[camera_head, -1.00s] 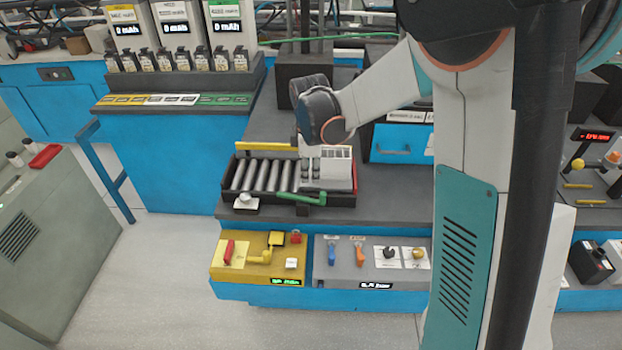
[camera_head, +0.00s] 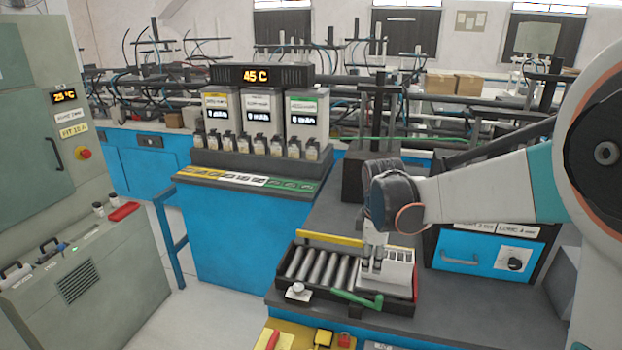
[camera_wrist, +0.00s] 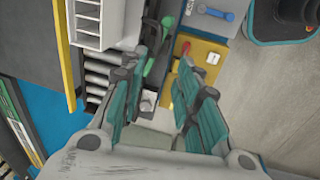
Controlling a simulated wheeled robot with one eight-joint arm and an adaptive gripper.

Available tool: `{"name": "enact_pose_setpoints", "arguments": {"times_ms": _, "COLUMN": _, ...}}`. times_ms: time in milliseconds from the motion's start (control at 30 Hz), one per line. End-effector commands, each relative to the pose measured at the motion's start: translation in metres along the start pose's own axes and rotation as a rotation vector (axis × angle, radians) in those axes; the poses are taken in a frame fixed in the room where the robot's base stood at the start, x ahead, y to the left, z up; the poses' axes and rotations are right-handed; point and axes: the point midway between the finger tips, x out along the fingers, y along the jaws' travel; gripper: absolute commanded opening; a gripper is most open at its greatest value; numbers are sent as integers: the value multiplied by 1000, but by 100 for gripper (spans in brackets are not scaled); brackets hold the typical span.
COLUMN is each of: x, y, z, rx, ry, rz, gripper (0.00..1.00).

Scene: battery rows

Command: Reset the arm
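My arm reaches in from the right in the head view, with its dark wrist joint (camera_head: 385,195) above the roller tray (camera_head: 290,292). My gripper (camera_wrist: 164,62) is open in the wrist view. Its teal-padded fingers stand apart with nothing seen between them. In the head view the gripper is hard to make out against the white slotted block (camera_head: 398,268) at the tray's right end. I cannot tell there whether it touches anything. The green handle (camera_head: 357,299) at the tray's front also shows in the wrist view, beyond the fingers.
A blue cabinet (camera_head: 225,235) with several small batteries (camera_head: 255,146) and a 45 C display (camera_head: 262,76) stands left of the tray. A yellow panel (camera_head: 300,338) is below the tray. A grey-green machine (camera_head: 90,270) stands far left, with open floor between. A black post (camera_head: 377,130) rises behind the wrist.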

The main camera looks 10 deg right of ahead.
Motion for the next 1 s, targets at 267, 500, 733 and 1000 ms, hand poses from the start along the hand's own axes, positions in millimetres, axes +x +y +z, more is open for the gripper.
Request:
{"name": "enact_pose_setpoints", "arguments": {"times_ms": 267, "x": -44, "y": -47, "z": 18, "rx": 254, "ry": 62, "rz": 76, "gripper": 30}}
{"name": "enact_pose_setpoints", "arguments": {"times_ms": 500, "x": -71, "y": -96, "z": 37, "rx": 510, "ry": 141, "rz": 138, "gripper": 30}}
{"name": "enact_pose_setpoints", "arguments": {"times_ms": 733, "x": -81, "y": -146, "z": 54, "rx": 754, "ry": 235, "rz": 180, "gripper": 30}}
{"name": "enact_pose_setpoints", "arguments": {"times_ms": 1000, "x": -76, "y": -199, "z": 72, "rx": 1022, "ry": 356, "rz": 204, "gripper": 30}}
